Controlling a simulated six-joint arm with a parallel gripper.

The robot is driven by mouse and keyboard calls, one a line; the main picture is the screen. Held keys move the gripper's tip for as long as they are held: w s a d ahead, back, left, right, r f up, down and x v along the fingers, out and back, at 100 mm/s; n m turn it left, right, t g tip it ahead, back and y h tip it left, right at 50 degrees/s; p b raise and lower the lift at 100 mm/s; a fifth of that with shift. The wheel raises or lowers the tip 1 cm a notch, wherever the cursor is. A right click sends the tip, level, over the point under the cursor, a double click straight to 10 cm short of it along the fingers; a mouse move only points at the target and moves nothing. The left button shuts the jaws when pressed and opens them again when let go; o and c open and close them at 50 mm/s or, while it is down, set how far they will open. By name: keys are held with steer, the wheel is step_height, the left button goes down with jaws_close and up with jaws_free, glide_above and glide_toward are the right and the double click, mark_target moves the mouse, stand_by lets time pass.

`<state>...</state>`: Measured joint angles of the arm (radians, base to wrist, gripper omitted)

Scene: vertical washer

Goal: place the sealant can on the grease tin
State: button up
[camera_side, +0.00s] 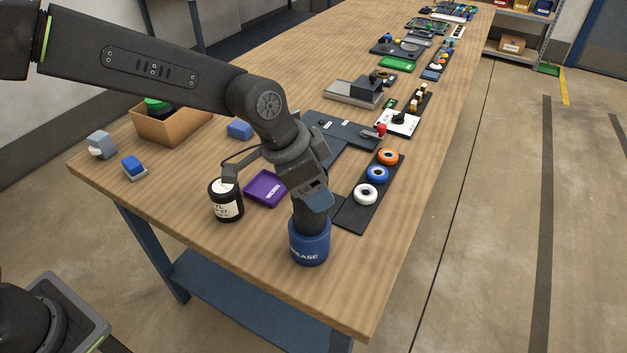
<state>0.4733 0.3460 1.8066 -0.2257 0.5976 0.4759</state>
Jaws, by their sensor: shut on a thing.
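The blue grease tin (309,252), with white lettering on its side, stands upright near the front edge of the table. A dark cylinder, apparently the sealant can (308,220), is directly above it and looks upright. Its lower end meets the tin's top in the picture; I cannot tell whether it rests there or hovers just above. My gripper (314,196) points down and is shut on the dark can. The gripper hides the can's upper part, and no label shows on it.
A black jar (228,208) with a white label and a purple tray (265,188) stand left of the tin. A dark board with orange, blue and white rings (377,174) lies to the right. A cardboard box (168,127) is behind left. Bare wood surrounds the tin in front.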

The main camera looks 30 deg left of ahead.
steer(key=shift+f, duration=0.1)
steer(key=o, duration=1.2)
steer(key=shift+v, duration=6.15)
steer(key=s+a+f+n+y, duration=0.1)
steer(key=s+a+n, duration=0.2)
steer(key=s+a, duration=0.2)
steer(key=s+a+f+n+t+y, duration=0.1)
steer(key=s+a+n, duration=0.2)
steer(key=s+a, duration=0.3)
steer(key=s+a+f+n+t+y, duration=0.1)
steer(key=s+a+n, duration=0.2)
steer(key=a, duration=0.6)
steer(key=shift+s+a, duration=0.1)
steer(key=shift+s, duration=1.25)
